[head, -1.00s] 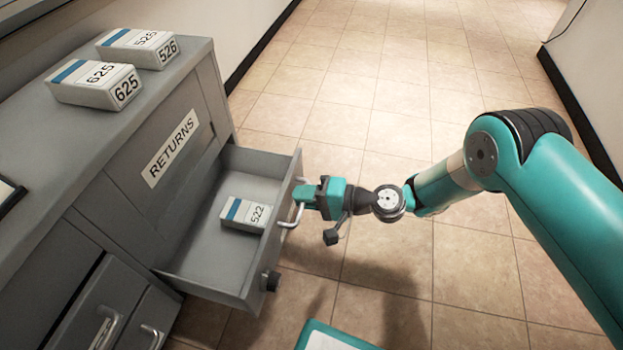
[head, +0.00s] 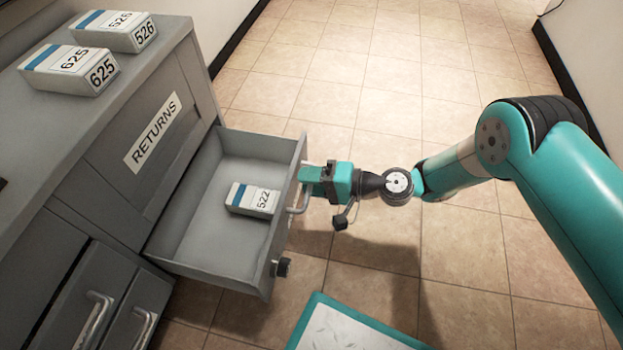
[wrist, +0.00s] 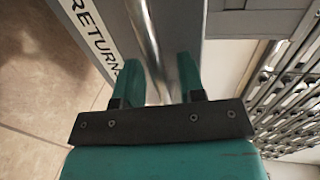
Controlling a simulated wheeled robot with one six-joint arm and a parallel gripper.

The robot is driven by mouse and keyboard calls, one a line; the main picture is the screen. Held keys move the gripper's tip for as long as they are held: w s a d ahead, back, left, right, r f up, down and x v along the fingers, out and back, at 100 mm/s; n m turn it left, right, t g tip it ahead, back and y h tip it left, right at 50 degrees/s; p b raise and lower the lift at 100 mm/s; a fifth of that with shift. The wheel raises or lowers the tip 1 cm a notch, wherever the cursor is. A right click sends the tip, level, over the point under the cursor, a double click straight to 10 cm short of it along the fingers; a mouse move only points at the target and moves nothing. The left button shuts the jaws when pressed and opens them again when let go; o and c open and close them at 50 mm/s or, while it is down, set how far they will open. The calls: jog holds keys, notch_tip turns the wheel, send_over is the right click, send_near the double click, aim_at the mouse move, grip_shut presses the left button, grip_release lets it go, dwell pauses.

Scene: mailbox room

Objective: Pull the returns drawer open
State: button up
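The returns drawer (head: 187,262) is a grey drawer pulled well out of the cabinet below the RETURNS label (head: 152,133). Inside it lies a white box with a blue stripe marked 522 (head: 253,199). My gripper (head: 308,179) is at the drawer's front, at its metal bar handle (head: 298,200). In the wrist view the handle (wrist: 146,50) runs between my two teal fingers (wrist: 156,80). The fingers stand on either side of the bar; their exact contact with it is hard to make out.
White boxes marked 625 (head: 68,70) and 526 (head: 114,31) lie on the cabinet top. Smaller drawers (head: 75,290) with handles are at the lower left. A dark knob (head: 282,267) sits on the drawer's front. Tiled floor (head: 400,110) is open beyond and to the right.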

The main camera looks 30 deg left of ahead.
dwell(0.3)
jog(key=p+v, duration=0.8)
jog(key=v, duration=0.9)
jog(key=shift+d, duration=0.2)
jog(key=shift+w+r, duration=0.1)
jog(key=shift+r, duration=0.05)
